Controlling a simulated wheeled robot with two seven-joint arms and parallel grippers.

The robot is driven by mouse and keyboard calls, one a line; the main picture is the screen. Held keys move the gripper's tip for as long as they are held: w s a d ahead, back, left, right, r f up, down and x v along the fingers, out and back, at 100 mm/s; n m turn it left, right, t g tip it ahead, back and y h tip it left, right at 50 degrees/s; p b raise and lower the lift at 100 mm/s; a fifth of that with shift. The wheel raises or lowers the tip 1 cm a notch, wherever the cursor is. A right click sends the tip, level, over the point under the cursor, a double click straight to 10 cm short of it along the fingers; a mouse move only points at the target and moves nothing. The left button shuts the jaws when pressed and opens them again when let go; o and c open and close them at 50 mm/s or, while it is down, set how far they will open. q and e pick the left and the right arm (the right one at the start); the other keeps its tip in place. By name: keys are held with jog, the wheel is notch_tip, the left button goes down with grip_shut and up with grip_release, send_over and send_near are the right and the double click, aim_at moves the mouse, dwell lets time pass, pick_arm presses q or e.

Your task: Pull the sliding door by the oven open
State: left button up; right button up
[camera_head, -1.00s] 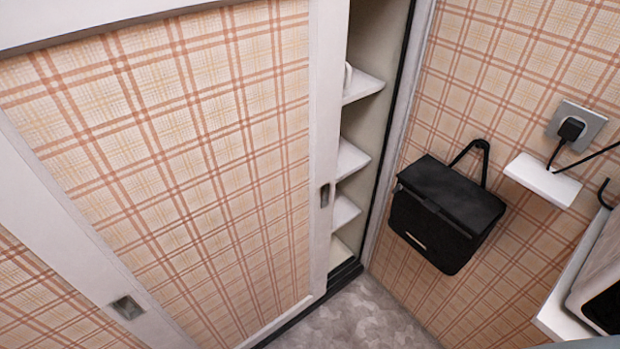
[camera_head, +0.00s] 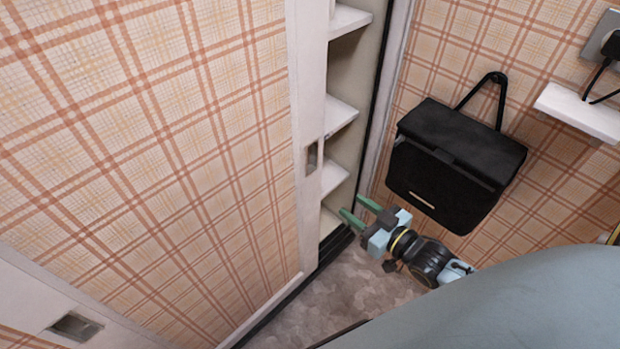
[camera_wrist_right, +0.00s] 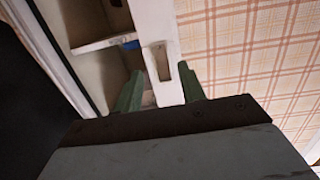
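The plaid sliding door (camera_head: 200,150) has a white edge frame with a recessed handle (camera_head: 313,157). It stands partly open, with a narrow gap at its right showing inner shelves (camera_head: 340,112). My right gripper (camera_head: 351,207) is open, with green fingers apart, below and right of the handle, in front of the gap. In the right wrist view, the fingers (camera_wrist_right: 160,92) are spread on either side of the door's white edge, and the recessed handle (camera_wrist_right: 160,62) shows just beyond them. Contact cannot be told. My left gripper is not in view. No oven is clearly visible.
A black bag (camera_head: 455,165) hangs on the plaid wall right of the gap, close to my right gripper. A small white shelf (camera_head: 580,112) and a socket are at the upper right. Another door panel's recessed handle (camera_head: 76,326) is at lower left. Patterned floor (camera_head: 345,290) lies below.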

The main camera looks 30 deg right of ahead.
notch_tip(320, 180, up, 4)
jog(key=a+f+t+y, duration=0.1)
jog(key=b, duration=0.3)
send_near(304, 163)
jog(key=shift+n, duration=0.3)
jog(key=x, duration=0.7)
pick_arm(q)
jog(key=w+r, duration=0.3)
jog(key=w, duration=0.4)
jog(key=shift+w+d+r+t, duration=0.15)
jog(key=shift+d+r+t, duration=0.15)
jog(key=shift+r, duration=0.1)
pick_arm(e)
jog(key=shift+w+a, duration=0.2)
jog(key=shift+w, duration=0.3)
grip_shut()
